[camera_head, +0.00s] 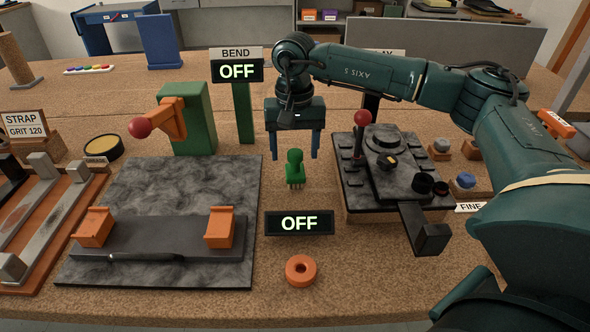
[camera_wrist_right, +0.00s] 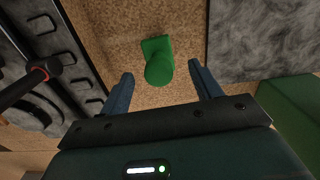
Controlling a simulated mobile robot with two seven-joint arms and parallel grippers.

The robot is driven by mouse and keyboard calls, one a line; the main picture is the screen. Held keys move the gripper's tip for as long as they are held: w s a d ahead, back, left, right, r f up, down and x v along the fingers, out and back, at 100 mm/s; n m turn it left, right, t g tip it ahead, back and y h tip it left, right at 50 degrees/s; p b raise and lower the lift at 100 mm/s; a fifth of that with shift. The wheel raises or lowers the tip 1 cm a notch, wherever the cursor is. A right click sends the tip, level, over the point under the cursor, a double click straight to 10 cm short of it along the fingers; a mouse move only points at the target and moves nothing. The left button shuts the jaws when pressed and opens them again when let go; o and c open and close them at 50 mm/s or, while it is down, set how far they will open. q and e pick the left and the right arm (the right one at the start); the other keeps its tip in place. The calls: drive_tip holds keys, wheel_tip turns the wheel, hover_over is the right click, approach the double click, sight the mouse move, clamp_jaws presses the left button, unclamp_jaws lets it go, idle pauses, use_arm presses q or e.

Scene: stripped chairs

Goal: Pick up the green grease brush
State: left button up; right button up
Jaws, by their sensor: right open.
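My left gripper is not in view.
A black OFF display (camera_head: 299,223) and an orange ring (camera_head: 300,270) lie in front of the brush. A machine with a red-knobbed lever (camera_head: 362,118) stands close on the right. A green block with an orange arm (camera_head: 188,118) stands at left, behind the marbled plate (camera_head: 150,190).

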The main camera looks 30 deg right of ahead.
wheel_tip(320, 180, down, 4)
drive_tip(key=shift+s, duration=0.15)
drive_tip(key=shift+c, duration=0.5)
drive_tip(key=c, duration=1)
drive_tip(key=shift+r, duration=0.1)
wheel_tip(320, 180, up, 10)
drive_tip(key=o, duration=0.5)
drive_tip(key=c, duration=0.4)
